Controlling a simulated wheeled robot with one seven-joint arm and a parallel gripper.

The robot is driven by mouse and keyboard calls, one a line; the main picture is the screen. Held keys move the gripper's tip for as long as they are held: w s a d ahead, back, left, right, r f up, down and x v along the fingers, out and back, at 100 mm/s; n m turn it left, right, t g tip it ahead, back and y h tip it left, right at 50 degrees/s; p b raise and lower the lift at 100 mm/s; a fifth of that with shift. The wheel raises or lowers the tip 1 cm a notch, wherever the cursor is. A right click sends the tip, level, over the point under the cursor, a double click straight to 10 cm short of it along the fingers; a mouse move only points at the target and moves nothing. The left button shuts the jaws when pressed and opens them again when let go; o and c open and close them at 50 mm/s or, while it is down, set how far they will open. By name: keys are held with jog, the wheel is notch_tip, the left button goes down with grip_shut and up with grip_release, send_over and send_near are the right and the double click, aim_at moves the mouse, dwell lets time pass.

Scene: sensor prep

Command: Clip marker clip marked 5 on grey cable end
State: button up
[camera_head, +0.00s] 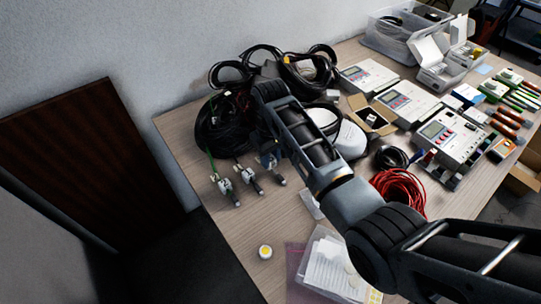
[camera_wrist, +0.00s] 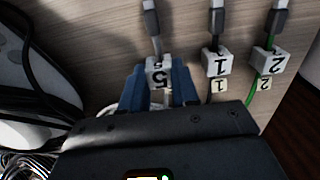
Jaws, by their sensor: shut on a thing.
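My gripper (camera_wrist: 158,88) has blue fingers on both sides of a white marker clip marked 5 (camera_wrist: 158,71) and is shut on it. The clip sits in line with the grey cable end (camera_wrist: 152,26), whose connector runs away from it toward the top edge. Clip and cable meet in the picture, but I cannot tell whether the clip is fully snapped around the cable. In the head view, my gripper (camera_head: 268,158) is at the rightmost of three cable ends on the table's left part, and my arm partly hides the clip.
To the right in the wrist view are cable ends with a clip marked 1 (camera_wrist: 217,63) and a clip marked 2 (camera_wrist: 268,62). Black cable coils (camera_head: 222,125) lie behind. A white rounded device (camera_head: 348,137) stands close on the right. Bare table (camera_head: 225,235) lies in front.

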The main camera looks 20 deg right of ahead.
jog(key=shift+f+b, duration=0.45)
jog(key=shift+f, duration=0.5)
dwell(0.6)
jog(key=o, duration=1.1)
jog(key=shift+c, duration=0.2)
jog(key=shift+r, duration=0.15)
notch_tip(320, 180, up, 4)
jog(key=p, duration=0.4)
jog(key=shift+r, duration=0.9)
jog(key=shift+a, duration=0.1)
